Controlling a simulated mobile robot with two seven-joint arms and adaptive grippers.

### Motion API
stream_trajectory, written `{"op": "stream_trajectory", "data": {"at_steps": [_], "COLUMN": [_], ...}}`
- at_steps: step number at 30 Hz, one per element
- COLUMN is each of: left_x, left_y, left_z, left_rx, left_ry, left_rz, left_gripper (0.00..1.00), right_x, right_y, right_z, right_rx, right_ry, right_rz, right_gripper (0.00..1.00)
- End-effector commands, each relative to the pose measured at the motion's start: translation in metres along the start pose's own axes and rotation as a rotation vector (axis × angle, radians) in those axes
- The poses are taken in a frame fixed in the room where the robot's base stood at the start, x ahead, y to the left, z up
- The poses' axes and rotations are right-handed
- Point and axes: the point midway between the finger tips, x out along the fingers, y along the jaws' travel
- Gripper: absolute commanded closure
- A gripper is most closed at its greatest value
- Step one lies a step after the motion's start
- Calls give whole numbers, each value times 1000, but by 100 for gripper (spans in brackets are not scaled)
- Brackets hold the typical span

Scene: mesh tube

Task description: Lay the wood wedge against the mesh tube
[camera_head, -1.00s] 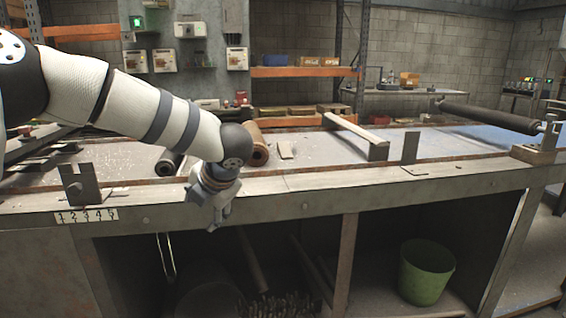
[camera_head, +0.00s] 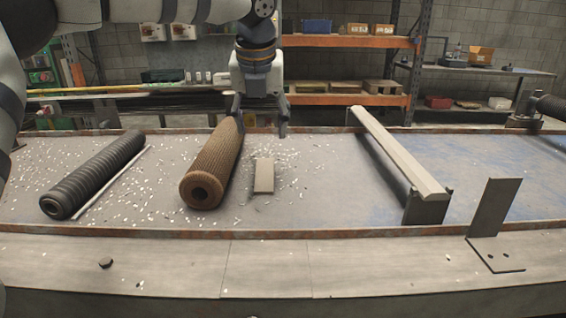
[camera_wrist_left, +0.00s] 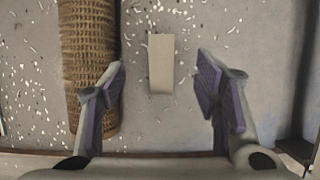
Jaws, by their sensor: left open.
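The mesh tube (camera_head: 214,164) is a brown, woven-looking roll with a dark hole in its near end, lying on the grey bench top. It also shows at the left in the left wrist view (camera_wrist_left: 88,50). The wood wedge (camera_head: 264,176) is a small pale piece lying just right of the tube, with a narrow gap between them. It shows in the left wrist view (camera_wrist_left: 161,64) too. My left gripper (camera_head: 260,130) is open and empty above the bench, beyond the wedge. In the wrist view its fingers are spread to either side of the wedge's line. My right gripper is not in view.
A black ribbed roller (camera_head: 95,174) and a thin white rod (camera_head: 112,182) lie to the left. A long beam (camera_head: 396,150) stands at the right, near a metal bracket (camera_head: 490,215). Small white chips litter the bench. A raised rim (camera_head: 330,232) runs along the near side.

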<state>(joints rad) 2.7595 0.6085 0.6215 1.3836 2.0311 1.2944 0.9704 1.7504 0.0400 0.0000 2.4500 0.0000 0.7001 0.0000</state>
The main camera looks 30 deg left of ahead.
Motion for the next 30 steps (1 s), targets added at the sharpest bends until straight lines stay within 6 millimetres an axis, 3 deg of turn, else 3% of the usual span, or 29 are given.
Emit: {"op": "stream_trajectory", "data": {"at_steps": [1, 4, 11, 15, 19, 25, 30], "left_x": [17, 41, 74, 102, 114, 113, 113], "left_y": [0, 0, -2, -7, -7, -7, -7], "left_z": [-2, -2, -2, -3, -3, -2, -2], "left_rx": [1, 2, 3, 3, 2, 1, 2], "left_ry": [10, 10, 8, 8, 5, 1, 2], "left_rz": [6, 7, 6, 7, 4, 2, 2], "left_gripper": [43, 43, 43, 43, 43, 43, 80], "right_x": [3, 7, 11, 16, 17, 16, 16], "right_y": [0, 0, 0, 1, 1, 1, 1], "right_z": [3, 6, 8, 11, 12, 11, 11], "right_rx": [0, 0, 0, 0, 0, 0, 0], "right_ry": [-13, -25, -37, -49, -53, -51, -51], "right_rz": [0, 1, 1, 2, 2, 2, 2], "right_gripper": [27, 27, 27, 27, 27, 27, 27]}}
